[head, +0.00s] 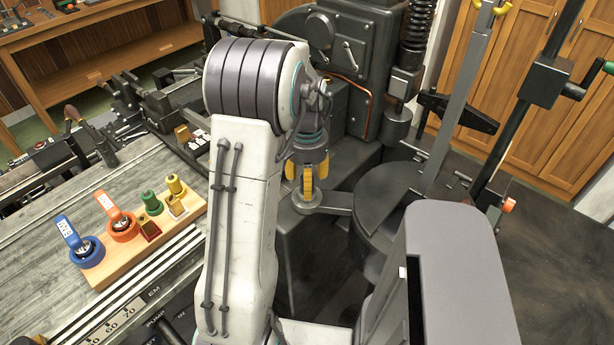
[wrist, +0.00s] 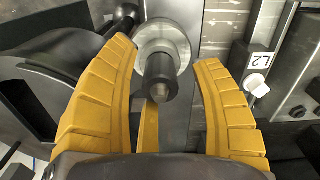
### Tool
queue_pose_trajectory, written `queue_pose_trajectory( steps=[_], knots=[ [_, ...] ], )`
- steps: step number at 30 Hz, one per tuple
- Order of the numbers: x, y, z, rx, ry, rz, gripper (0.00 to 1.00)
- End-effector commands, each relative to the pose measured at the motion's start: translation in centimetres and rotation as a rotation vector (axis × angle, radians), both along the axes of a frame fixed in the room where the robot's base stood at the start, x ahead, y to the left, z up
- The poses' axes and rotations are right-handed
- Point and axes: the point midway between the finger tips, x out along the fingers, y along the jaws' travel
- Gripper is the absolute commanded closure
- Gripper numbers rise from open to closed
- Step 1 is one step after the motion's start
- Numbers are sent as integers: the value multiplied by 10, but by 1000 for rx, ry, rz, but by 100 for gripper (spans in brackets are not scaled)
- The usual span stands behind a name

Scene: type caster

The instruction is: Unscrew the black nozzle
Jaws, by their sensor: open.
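The black nozzle (wrist: 161,72) shows in the wrist view as a short dark cylinder with a paler pointed tip. It sticks out of a round silver flange (wrist: 178,42). My gripper (wrist: 166,55) is open, with its yellow fingers on either side of the nozzle and gaps on both sides. A third yellow finger shows below the nozzle. In the head view my gripper (head: 307,178) points down just above a small round metal piece (head: 307,201) on a dark machine. I cannot make out the nozzle in the head view.
A dark machine (head: 365,70) stands behind my gripper, with a round drum (head: 385,205) to the right. A wooden block (head: 185,222) with blue, orange, green and yellow pieces lies on the workbench (head: 40,220) at left. A white "L2" label (wrist: 262,58) shows in the wrist view.

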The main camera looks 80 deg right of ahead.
Motion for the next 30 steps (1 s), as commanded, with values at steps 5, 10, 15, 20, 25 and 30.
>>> queue_pose_trajectory(
  steps=[5,10,15,20,25,30],
  knots=[
    [0,0,0,0,0,0,40],
    [0,0,0,0,0,0,55],
    [0,0,0,0,0,0,70],
    [0,0,0,0,0,0,84],
    [0,0,0,0,0,0,100],
    [0,0,0,1,0,0,80]
  ],
)
